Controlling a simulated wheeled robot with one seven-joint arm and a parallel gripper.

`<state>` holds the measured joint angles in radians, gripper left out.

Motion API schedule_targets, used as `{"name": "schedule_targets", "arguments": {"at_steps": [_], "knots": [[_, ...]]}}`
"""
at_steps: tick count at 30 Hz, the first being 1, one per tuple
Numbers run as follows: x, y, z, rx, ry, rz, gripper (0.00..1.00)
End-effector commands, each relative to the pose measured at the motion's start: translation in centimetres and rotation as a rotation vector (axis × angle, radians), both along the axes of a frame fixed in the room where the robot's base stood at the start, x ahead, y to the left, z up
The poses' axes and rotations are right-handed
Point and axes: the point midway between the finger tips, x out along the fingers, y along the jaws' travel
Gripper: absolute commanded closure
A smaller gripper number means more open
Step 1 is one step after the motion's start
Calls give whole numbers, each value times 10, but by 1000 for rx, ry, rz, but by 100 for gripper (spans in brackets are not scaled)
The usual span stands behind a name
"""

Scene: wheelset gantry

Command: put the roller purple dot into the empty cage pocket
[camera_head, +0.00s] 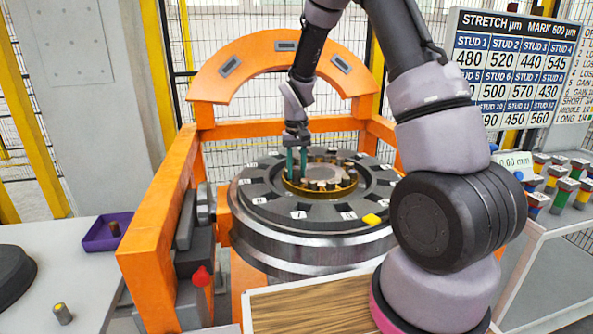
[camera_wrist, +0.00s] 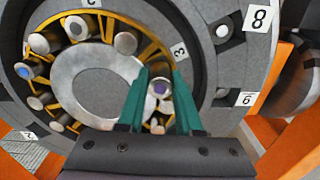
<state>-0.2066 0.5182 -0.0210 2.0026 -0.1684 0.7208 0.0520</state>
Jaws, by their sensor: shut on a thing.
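My gripper (camera_head: 297,172) reaches down at the left part of the brass cage (camera_head: 346,190) on the big dark wheel ring. In the wrist view its green fingers (camera_wrist: 164,72) stand on both sides of the roller with the purple dot (camera_wrist: 158,88), closed on it. The roller's lower end is hidden, so I cannot tell how deep it sits. The cage also shows in the wrist view (camera_wrist: 112,15), with several light-topped rollers around its ring, one with a blue dot (camera_wrist: 23,71). No clearly empty pocket shows; the fingers cover part of the cage.
An orange gantry frame (camera_head: 160,235) surrounds the wheel. At left are a purple tray (camera_head: 97,243) holding a dark part and a yellow-dotted roller (camera_head: 62,312). Numbered tags (camera_wrist: 258,19) mark the ring. Coloured blocks (camera_head: 565,188) stand at right.

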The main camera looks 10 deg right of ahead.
Motion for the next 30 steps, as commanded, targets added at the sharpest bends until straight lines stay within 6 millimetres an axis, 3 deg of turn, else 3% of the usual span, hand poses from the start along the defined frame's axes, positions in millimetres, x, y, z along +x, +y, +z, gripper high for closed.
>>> {"name": "schedule_targets", "arguments": {"at_steps": [23,24,26,30], "knots": [[0,0,-19,0,0,-1,100],[0,0,-18,0,0,-1,55],[0,0,-18,0,0,-1,32],[0,0,-19,0,0,0,31]]}}
